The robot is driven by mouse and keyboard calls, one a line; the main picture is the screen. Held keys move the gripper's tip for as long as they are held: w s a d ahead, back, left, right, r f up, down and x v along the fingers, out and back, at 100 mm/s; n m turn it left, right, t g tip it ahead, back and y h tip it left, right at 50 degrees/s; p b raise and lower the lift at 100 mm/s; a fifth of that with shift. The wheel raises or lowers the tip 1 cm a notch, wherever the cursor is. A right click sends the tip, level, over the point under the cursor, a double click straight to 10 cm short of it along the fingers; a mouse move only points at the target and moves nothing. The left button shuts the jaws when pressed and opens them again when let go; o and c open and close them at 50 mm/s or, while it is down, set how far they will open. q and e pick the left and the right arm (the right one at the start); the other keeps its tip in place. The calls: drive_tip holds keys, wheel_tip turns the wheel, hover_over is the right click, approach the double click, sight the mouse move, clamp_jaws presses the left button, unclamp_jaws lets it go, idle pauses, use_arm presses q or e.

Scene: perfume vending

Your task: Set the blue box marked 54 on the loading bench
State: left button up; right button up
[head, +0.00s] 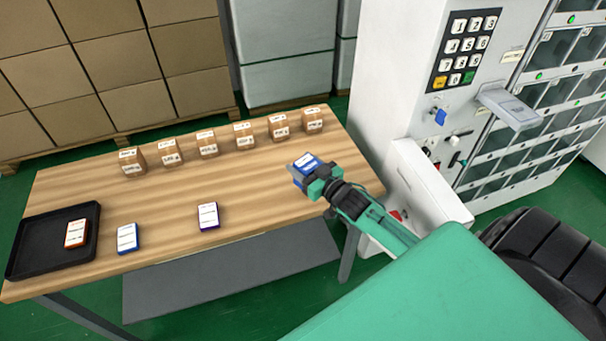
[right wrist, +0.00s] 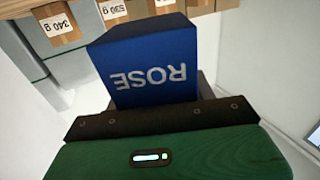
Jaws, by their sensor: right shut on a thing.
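A blue box (head: 306,163) is in my right gripper (head: 313,176), at the right end of the wooden bench (head: 260,180). The right gripper is shut on it. In the right wrist view the blue box (right wrist: 148,65) shows the word ROSE upside down on its face. No number 54 is legible on it. I cannot tell whether it touches the bench or is held above it. Another box with blue edges and a white label (head: 127,238) lies at the bench's front left; its print is too small to read. My left gripper is not in view.
A black tray (head: 30,258) holds an orange-edged box (head: 75,233) at the left. A purple-edged box (head: 208,216) lies front middle. Several brown labelled boxes (head: 208,143) line the back. A white vending machine (head: 400,75) stands right. The bench's middle is clear.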

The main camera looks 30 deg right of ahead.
wheel_tip(320, 180, down, 4)
drive_tip(key=shift+f, duration=0.2)
drive_tip(key=shift+f, duration=0.15)
drive_tip(key=o, duration=1)
drive_tip(key=shift+o, duration=0.2)
drive_tip(key=shift+s, duration=0.1)
drive_tip(key=s+d+b, duration=0.1)
drive_tip(key=s, duration=1)
drive_tip(key=shift+s+d+b, duration=0.35)
drive_tip(key=shift+d, duration=0.05)
